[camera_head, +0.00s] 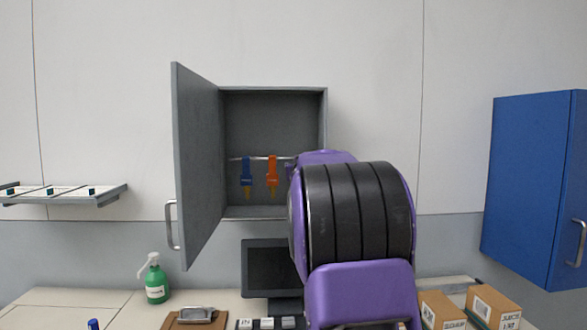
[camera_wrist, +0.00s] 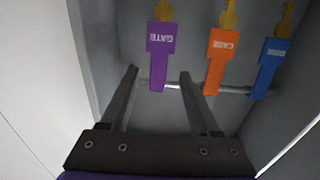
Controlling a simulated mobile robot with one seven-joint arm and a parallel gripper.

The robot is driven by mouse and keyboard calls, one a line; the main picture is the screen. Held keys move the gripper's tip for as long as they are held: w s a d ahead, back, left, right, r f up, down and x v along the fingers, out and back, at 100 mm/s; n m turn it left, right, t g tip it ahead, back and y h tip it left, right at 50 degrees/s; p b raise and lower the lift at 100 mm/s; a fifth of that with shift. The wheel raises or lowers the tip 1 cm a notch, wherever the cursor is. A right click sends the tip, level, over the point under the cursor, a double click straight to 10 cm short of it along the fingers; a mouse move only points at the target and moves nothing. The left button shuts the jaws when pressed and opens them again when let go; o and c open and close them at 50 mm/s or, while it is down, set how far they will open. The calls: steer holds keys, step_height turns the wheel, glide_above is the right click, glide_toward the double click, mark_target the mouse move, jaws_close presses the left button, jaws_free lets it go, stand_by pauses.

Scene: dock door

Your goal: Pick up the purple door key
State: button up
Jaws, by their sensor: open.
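The purple key (camera_wrist: 161,55), a purple tag with a brass key and the label "GATE", hangs on a rail (camera_wrist: 175,86) in the grey wall cabinet. In the wrist view it appears between the fingertips of my gripper (camera_wrist: 159,72). My gripper is open and empty; I cannot tell if the tag is within finger depth. In the head view my arm hides the purple key and the gripper.
An orange key (camera_head: 272,172) and a blue key (camera_head: 247,171) hang beside it, also in the wrist view (camera_wrist: 220,60) (camera_wrist: 269,67). The cabinet door (camera_head: 197,165) stands open at left. A monitor (camera_head: 270,267) and green spray bottle (camera_head: 156,281) stand below.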

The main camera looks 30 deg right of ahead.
steer(key=shift+w+d, duration=0.35)
steer(key=shift+w, duration=0.1)
steer(key=shift+s+a, duration=0.1)
steer(key=shift+s, duration=0.05)
jaws_close()
steer(key=shift+r, duration=0.1)
